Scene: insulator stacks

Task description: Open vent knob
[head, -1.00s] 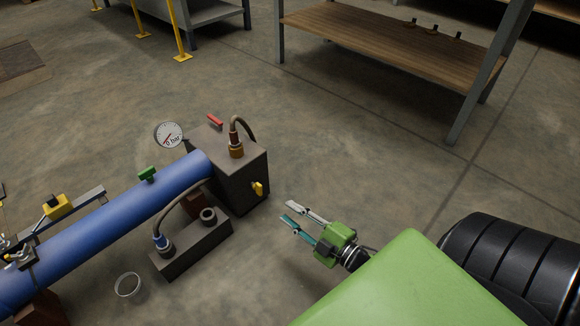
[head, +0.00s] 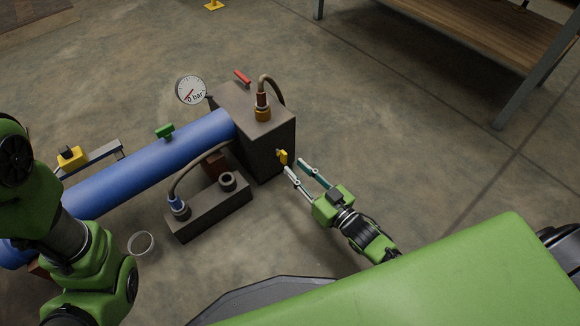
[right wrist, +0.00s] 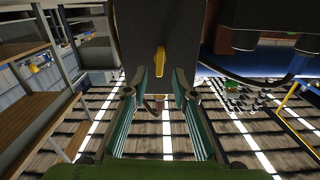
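A small yellow knob (head: 283,157) sticks out of the side of the dark block (head: 268,148) at the end of the blue pipe. It hangs upright in the right wrist view (right wrist: 160,61), centred between the fingers. My right gripper (head: 296,166) is open and empty, its fingertips pointing at the knob from close by. In the right wrist view the gripper (right wrist: 160,78) has a finger on each side, apart from the knob. My left arm shows at the left; its gripper is out of the picture.
A red handle (head: 242,77), a hose and a gauge (head: 191,90) reading near 0 bar are by the block. A green handle (head: 165,132) is on the blue pipe (head: 150,165). A smaller block (head: 210,208) with a hose stands in front.

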